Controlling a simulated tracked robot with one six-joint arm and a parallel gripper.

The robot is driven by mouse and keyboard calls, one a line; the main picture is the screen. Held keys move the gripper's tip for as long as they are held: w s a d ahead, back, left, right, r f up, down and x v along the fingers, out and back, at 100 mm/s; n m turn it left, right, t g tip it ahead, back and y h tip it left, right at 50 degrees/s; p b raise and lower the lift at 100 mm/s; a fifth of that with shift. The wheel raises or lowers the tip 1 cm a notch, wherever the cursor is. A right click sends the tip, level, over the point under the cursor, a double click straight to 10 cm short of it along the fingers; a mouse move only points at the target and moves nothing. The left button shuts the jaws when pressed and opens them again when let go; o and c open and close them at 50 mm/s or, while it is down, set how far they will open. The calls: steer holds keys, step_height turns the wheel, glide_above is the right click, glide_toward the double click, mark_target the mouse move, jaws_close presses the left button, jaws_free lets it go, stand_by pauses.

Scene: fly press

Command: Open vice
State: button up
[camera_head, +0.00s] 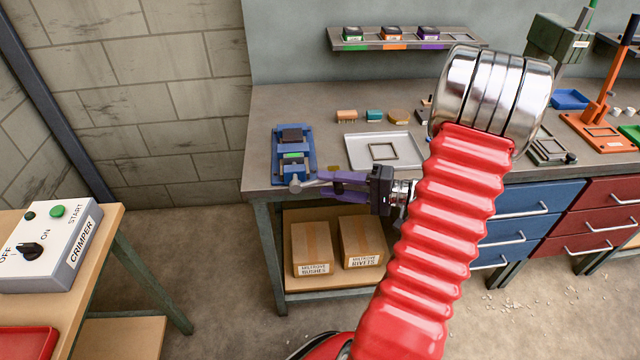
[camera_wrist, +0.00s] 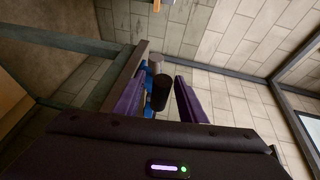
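The blue vice (camera_head: 308,150) sits on the left end of the workbench, with a dark block and a green strip in its jaw area. Its grey handle (camera_head: 296,186) points out over the bench's front edge. My gripper (camera_head: 332,182) has purple fingers and reaches in from the right beside the handle. In the wrist view the two fingers (camera_wrist: 160,98) stand apart on either side of a dark cylindrical handle end (camera_wrist: 160,93), with a gap visible at least on the right. The blue vice body shows partly behind it, and contact with the fingers is not clear.
A white tray (camera_head: 408,146) with a square frame lies right of the vice, with small coloured blocks behind it. A shelf (camera_head: 350,45) hangs on the wall above. Cartons (camera_head: 312,240) stand under the bench. A crimper control box (camera_head: 60,250) is at left.

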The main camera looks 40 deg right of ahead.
steer(key=shift+x, duration=1.4)
steer(key=shift+c, duration=0.5)
jaws_close()
steer(key=shift+a, duration=0.1)
steer(key=shift+r, duration=0.1)
